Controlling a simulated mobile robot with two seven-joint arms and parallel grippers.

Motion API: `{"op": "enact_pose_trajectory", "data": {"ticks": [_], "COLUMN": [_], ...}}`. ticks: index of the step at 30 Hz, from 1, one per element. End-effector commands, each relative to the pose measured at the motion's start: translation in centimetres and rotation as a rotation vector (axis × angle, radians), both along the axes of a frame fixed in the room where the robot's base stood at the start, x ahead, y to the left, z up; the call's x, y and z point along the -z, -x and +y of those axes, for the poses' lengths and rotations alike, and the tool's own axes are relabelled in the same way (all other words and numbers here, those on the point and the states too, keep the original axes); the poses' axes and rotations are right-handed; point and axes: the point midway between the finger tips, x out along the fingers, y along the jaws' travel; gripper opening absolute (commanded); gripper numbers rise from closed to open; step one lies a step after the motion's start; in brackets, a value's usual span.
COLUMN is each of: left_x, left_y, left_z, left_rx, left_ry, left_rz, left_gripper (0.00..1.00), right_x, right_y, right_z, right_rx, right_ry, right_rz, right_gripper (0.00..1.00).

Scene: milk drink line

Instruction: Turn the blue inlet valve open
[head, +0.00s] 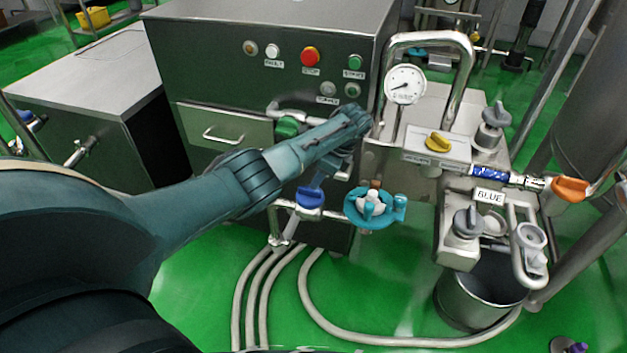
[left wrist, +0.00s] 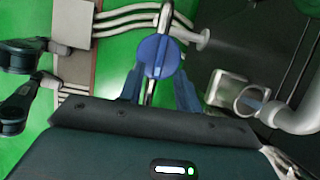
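The blue inlet valve (head: 310,198) sits on a steel pipe low on the front of the machine cabinet. In the left wrist view the blue valve handle (left wrist: 158,56) is a round knob with a raised grip, on a steel pipe. My left gripper (head: 322,178) reaches down just above the valve and partly covers it in the head view. In the left wrist view its two fingers (left wrist: 159,88) stand apart, one to each side of the knob's near edge; contact cannot be told. My right gripper is in neither view.
A pressure gauge (head: 405,85), a yellow knob (head: 439,141) and an orange handle (head: 570,189) are to the right. Hoses (head: 262,290) run over the green floor below.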

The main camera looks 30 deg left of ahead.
Motion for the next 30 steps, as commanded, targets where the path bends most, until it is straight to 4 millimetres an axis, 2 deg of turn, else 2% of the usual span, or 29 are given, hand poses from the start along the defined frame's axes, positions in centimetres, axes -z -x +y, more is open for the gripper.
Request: {"op": "enact_pose_trajectory", "data": {"ticks": [1,3,7,12,30], "left_x": [-1.5,-2.9,-5.1,-6.9,-7.3], "left_y": [-0.2,-0.3,-0.5,-0.7,-0.7], "left_z": [-0.5,-1.0,-1.9,-2.7,-2.9], "left_rx": [0.002,0.001,0.0,-0.001,-0.001], "left_ry": [0.0,0.0,-0.001,0.0,-0.001], "left_rz": [-0.004,-0.004,-0.002,-0.001,0.0], "left_gripper": [0.34,0.34,0.34,0.34,0.34], "right_x": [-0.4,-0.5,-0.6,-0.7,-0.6], "right_y": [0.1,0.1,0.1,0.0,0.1], "right_z": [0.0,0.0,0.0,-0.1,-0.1], "right_rx": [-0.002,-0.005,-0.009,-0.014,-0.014], "right_ry": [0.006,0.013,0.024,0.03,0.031], "right_rz": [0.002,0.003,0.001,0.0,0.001], "right_gripper": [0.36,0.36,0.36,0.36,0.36]}}
